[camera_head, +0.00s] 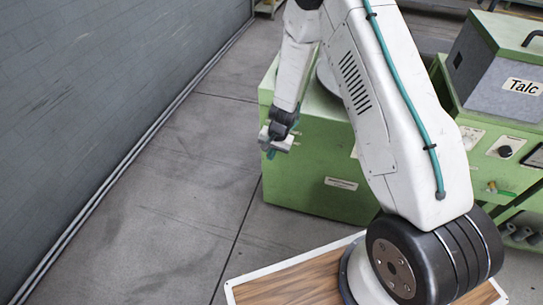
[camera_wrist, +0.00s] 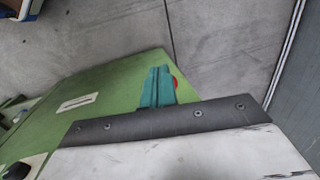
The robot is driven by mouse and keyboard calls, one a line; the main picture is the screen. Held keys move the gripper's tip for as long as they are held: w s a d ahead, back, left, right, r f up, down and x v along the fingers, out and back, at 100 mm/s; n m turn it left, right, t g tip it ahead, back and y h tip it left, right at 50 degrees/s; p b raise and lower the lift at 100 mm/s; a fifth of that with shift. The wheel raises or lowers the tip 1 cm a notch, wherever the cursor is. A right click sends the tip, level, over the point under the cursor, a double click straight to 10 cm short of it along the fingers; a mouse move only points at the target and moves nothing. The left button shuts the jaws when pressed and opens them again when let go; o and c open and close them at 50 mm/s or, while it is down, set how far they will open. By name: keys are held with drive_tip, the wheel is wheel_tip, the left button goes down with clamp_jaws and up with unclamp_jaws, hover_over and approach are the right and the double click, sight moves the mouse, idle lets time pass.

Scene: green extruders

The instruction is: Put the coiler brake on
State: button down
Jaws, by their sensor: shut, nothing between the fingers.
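My gripper (camera_head: 271,151) is at the left side of the green machine cabinet (camera_head: 312,165) in the head view, with its fingers pointing down. In the wrist view the teal fingers of my gripper (camera_wrist: 158,86) are together and empty, in front of the green cabinet (camera_wrist: 110,95). A small red part (camera_wrist: 175,83) peeks out just right of the fingertips, mostly hidden by them. I cannot tell whether it is the coiler brake's control or whether the fingers touch it. No part clearly labelled as the coiler brake can be made out.
A grey box labelled Talc (camera_head: 500,75) sits on a second green machine at right, above a panel with a black knob (camera_head: 505,151). A grey wall (camera_head: 90,100) runs along the left. The floor (camera_head: 190,185) between the wall and the cabinet is clear.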

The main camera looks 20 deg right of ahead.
drive_tip(key=s+a+r, duration=0.2)
drive_tip(key=s+r, duration=0.4)
drive_tip(key=r, duration=0.3)
drive_tip(key=s+d+r+n+h, duration=0.1)
drive_tip(key=s+d+r+n, duration=0.2)
drive_tip(key=s+r, duration=1.1)
drive_tip(key=s+d+r+n+h, duration=0.1)
drive_tip(key=s+d+r+n, duration=0.2)
drive_tip(key=s+r, duration=1.1)
drive_tip(key=shift+s+d+r+n, duration=0.15)
drive_tip(key=shift+r+n, duration=0.45)
drive_tip(key=shift+r, duration=2.95)
